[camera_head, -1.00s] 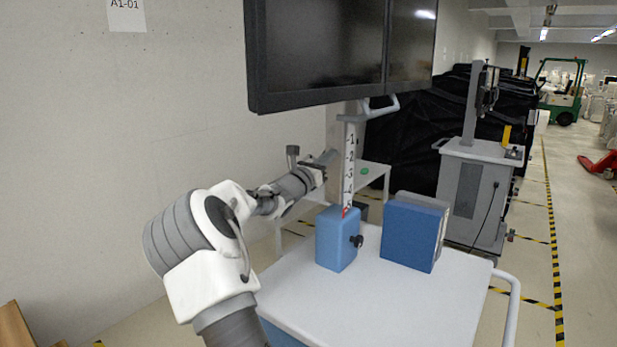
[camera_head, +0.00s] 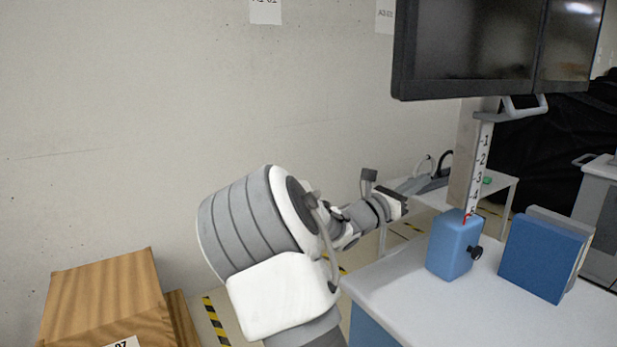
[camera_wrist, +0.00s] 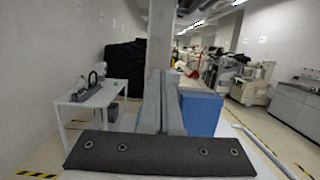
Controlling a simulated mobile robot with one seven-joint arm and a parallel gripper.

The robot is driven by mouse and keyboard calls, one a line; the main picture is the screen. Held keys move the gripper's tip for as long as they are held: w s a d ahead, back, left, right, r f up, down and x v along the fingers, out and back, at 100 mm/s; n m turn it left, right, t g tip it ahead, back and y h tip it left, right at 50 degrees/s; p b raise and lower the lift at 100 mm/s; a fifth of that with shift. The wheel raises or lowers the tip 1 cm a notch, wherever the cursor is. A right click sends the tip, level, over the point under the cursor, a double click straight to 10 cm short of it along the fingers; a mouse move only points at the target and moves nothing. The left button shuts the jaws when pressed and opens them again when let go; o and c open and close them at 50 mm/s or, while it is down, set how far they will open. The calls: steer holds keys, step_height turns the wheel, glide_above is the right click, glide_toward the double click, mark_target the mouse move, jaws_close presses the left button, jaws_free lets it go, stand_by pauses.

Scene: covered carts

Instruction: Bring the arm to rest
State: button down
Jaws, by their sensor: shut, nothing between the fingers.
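My arm reaches from the bottom middle of the head view toward the right, bent at a large grey and white joint. My gripper (camera_head: 402,190) is held in the air left of the cart's post, in front of a small white table. In the wrist view the two grey fingers (camera_wrist: 162,100) lie together beyond a dark bar, with nothing seen between them. In the head view the fingertips are hard to tell from the grey thing behind them.
A cart (camera_head: 400,300) at right bears a light-blue block (camera_head: 449,245), a dark-blue box (camera_head: 540,255) and a post with monitors (camera_head: 465,45) above. A white table (camera_head: 505,184) stands behind. A wooden box (camera_head: 105,295) is at lower left. Bare wall fills the left.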

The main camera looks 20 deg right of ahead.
steer(key=s+a+f+m+g+y, duration=0.1)
steer(key=s+f+m+g+y, duration=0.25)
steer(key=s+f+m, duration=0.35)
steer(key=s+a+f+m+g+y, duration=0.1)
steer(key=s+f+m+g+y, duration=0.1)
steer(key=s+m+y, duration=0.45)
steer(key=s+a+m+t+y, duration=0.1)
steer(key=s+a+m+y, duration=0.1)
steer(key=s+a, duration=0.3)
steer(key=s+a+m+t+y, duration=0.2)
steer(key=s+a, duration=0.4)
steer(key=a, duration=0.7)
steer(key=s+a+m+t+y, duration=0.2)
steer(key=s+a+m+y, duration=0.2)
steer(key=a, duration=0.5)
steer(key=shift+s+y, duration=0.7)
steer(key=shift+y, duration=0.3)
